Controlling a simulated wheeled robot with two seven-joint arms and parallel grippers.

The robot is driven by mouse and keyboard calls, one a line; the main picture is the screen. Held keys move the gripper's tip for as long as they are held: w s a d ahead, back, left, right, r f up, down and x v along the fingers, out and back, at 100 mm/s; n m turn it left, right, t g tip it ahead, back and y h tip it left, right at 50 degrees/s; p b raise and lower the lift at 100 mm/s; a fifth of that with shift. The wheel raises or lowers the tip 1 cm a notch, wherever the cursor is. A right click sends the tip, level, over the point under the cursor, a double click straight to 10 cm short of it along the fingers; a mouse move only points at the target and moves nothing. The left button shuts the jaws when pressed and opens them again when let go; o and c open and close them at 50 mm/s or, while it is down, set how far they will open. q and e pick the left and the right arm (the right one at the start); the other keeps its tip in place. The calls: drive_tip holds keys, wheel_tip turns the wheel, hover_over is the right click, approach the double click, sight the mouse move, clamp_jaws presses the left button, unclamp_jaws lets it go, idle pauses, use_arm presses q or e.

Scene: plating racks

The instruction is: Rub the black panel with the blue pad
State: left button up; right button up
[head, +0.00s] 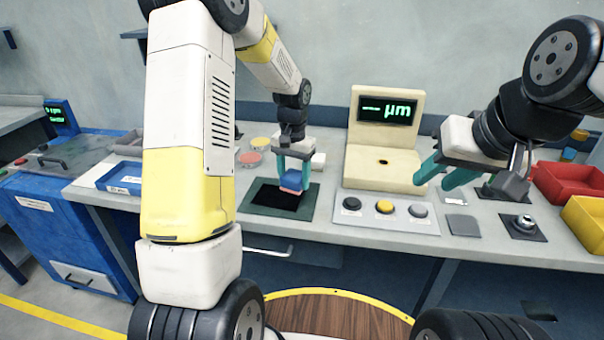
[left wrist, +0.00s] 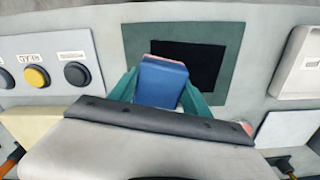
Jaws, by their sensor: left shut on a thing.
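The black panel (head: 268,200) lies in a dark green frame on the bench, left of the button box. It also shows in the left wrist view (left wrist: 201,65). My left gripper (head: 293,180) is shut on the blue pad (head: 291,181), which has a reddish layer on it. The pad is over the back right part of the panel; I cannot tell whether it touches. My right gripper (head: 438,176) is open and empty above the bench, right of the cream device.
A cream device with a screen (head: 387,140) stands behind a box with several buttons (head: 384,207). Red (head: 572,185) and yellow (head: 585,218) bins are at the right. A blue tray (head: 120,178) is at the left. Round reddish and yellow discs lie behind the panel.

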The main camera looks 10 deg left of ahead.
use_arm(q)
drive_tip(key=shift+r, duration=1.9)
